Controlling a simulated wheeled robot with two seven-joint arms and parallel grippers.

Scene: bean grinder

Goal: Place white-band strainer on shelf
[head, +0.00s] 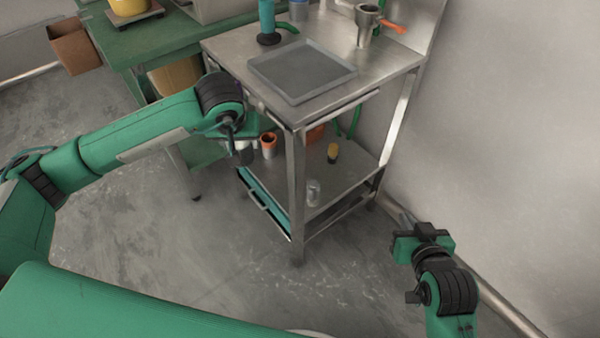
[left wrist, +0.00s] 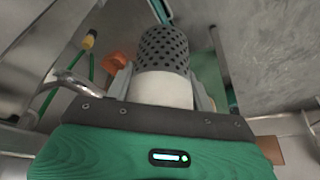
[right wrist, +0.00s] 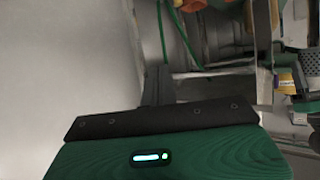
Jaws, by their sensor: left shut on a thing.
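The white-band strainer, a dark perforated cylinder (left wrist: 165,50) with a plain white band, is in the left wrist view. My left gripper (left wrist: 162,88) is shut around the white band. In the head view this gripper (head: 243,152) is at the left side of the steel table, near the lower shelf (head: 345,178); the strainer is not clear to see there. My right gripper (head: 422,246) is low at the right, away from the table, with its jaws together and empty in the right wrist view (right wrist: 155,85).
On the lower shelf stand an orange-rimmed cup (head: 268,145), a metal cylinder (head: 313,191) and a yellow-and-black item (head: 333,152). A front table leg (head: 297,195) stands near my left gripper. A grey tray (head: 300,70) lies on the tabletop. The shelf's right front part looks free.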

